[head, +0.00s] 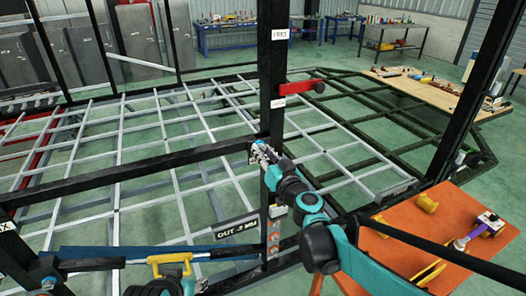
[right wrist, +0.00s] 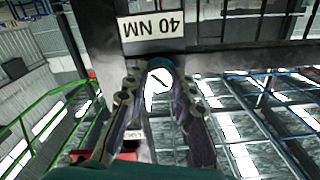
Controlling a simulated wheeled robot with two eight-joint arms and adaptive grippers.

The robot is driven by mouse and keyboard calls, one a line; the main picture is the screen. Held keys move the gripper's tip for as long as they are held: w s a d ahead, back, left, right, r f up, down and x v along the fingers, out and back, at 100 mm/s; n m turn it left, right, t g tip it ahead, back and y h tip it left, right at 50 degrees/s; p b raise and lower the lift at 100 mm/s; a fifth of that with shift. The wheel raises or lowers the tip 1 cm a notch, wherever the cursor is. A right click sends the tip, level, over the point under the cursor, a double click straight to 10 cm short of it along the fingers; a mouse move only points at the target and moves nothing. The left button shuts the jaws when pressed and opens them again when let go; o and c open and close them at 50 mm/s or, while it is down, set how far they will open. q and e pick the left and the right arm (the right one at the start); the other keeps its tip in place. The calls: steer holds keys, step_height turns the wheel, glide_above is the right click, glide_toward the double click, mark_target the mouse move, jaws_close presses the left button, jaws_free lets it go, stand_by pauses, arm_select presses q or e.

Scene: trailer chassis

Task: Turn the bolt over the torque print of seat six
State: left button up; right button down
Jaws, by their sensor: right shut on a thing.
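My right gripper (head: 262,155) is at the dark upright post (head: 272,70) in the head view, where a crossbar meets it. In the right wrist view its fingers (right wrist: 157,78) are closed around a small rounded part with a blue rim (right wrist: 158,64), apparently the bolt, against the dark frame. The fingers hide most of it. A white print reading "40 NM" (right wrist: 152,27) shows upside down right beside it. No seat number can be read. My left gripper's fingers do not show in the head view.
A red lever (head: 300,87) sticks out from the post above my right gripper. A plate (head: 236,229) and round red parts (head: 274,238) sit lower down. An orange table (head: 400,240) stands right. A yellow-handled tool (head: 170,260) is bottom left. The grey chassis grid (head: 120,180) lies behind.

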steer(key=m+p, duration=0.1)
steer(key=m, duration=3.2)
steer(key=shift+s+m+p, duration=0.1)
steer(key=shift+m+p, duration=0.2)
steer(key=shift+p, duration=0.05)
steer(key=shift+m, duration=2.3)
steer(key=c, duration=1.2)
jaws_free()
steer(key=shift+d, duration=0.1)
